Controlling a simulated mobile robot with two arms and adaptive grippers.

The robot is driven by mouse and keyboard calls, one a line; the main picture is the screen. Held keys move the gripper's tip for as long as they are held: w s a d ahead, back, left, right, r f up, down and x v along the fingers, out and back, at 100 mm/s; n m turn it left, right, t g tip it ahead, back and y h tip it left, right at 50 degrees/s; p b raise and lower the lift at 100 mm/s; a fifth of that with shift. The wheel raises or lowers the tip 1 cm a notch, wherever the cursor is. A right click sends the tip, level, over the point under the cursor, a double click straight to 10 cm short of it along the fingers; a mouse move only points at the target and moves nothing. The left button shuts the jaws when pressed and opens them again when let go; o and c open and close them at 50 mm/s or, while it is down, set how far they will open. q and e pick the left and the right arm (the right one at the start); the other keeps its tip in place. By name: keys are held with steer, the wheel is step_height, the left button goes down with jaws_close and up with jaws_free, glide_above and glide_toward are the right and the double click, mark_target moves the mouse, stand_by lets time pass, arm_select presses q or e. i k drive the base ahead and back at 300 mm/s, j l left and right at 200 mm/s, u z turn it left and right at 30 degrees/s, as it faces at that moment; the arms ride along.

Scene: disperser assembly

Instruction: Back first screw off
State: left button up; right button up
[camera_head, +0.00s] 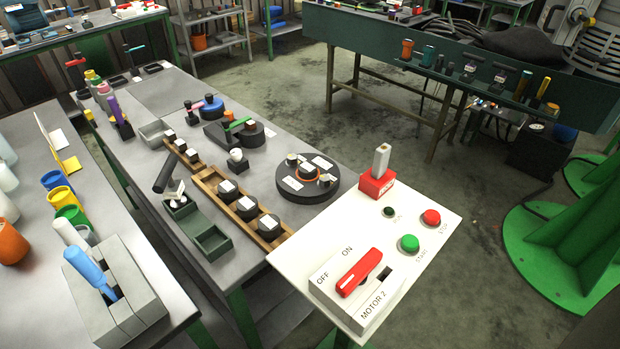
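A round dark disc assembly (290,198) with an orange ring (307,173) lies on the grey workbench (205,87), just behind the white control panel. Two small upright pieces with light tops stand on the disc, one at its back left (292,159) and one at its right (325,180). They may be screws, but they are too small to tell, and their threads do not show. White labels lie on the disc. Neither of my grippers is in view.
A white panel (440,190) with a red lever, buttons and a MOTOR 2 switch (358,272) fills the front. A wooden tray (204,184) holds dark round parts with light tops. A green open box (213,243) stands left of it. Open floor (400,135) lies right.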

mark_target(324, 180)
steer(key=i+l+u, duration=0.2)
steer(key=l, duration=0.15)
steer(key=i+l+u, duration=0.15)
steer(key=l, duration=0.2)
steer(key=i+l+u, duration=0.2)
steer(key=l, duration=0.15)
steer(key=k, duration=0.1)
